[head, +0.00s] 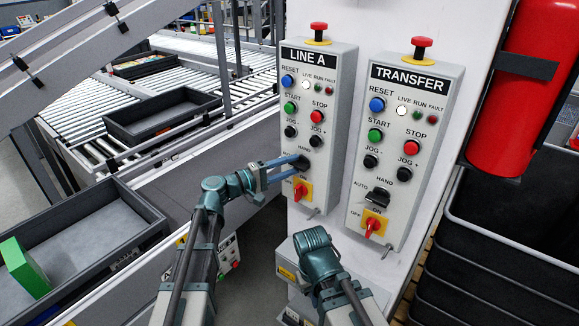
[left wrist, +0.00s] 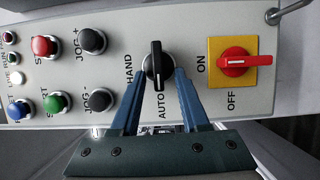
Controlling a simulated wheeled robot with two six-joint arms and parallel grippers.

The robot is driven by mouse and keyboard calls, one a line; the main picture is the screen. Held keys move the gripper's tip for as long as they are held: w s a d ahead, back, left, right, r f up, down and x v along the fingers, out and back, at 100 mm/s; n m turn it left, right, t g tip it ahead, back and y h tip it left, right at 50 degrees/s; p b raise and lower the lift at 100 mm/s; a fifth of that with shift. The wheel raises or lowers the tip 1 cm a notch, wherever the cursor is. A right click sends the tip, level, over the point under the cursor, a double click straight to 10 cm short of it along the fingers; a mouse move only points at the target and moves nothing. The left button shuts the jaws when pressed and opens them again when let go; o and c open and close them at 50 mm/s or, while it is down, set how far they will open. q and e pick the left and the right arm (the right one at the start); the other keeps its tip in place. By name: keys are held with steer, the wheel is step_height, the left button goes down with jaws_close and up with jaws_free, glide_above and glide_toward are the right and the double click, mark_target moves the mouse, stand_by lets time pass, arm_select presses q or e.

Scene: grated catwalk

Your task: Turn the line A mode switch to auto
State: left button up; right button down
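The LINE A panel (head: 309,140) is a grey box with a red mushroom button on top. Its black mode switch (left wrist: 157,66) sits low on the panel, labelled HAND and AUTO. In the left wrist view the switch handle stands vertical, its lower end toward the AUTO label (left wrist: 161,106); I cannot tell which end is the pointer. My left gripper (head: 300,167) reaches it from the left. Its blue fingers (left wrist: 162,76) are open, one on each side of the switch, with gaps beside the handle. Of my right arm only teal wrist parts show; its fingers are not visible.
Close below the switch is a red ON/OFF handle on a yellow plate (left wrist: 216,50). The similar TRANSFER panel (head: 405,150) stands to the right. A red extinguisher (head: 529,100) hangs farther right. A conveyor with a grey tray (head: 165,116) is at the left.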

arm_select(q)
steer(key=v, duration=1.3)
steer(key=shift+a, duration=0.4)
steer(key=shift+s+d, duration=0.1)
steer(key=shift+s, duration=0.05)
steer(key=s+d+f+m+g+y+p, duration=0.2)
steer(key=s+d+f+m+g+y, duration=0.3)
steer(key=s+d+f+g, duration=0.45)
steer(key=s+a+f+m+y+p, duration=0.1)
steer(key=s+a+f+m+y, duration=0.1)
steer(key=s+f+m+y, duration=0.3)
steer(key=shift+s+a+f+y, duration=0.15)
steer(key=shift+s+f+y, duration=1.85)
steer(key=shift+s+y, duration=1.25)
steer(key=shift+w, duration=0.1)
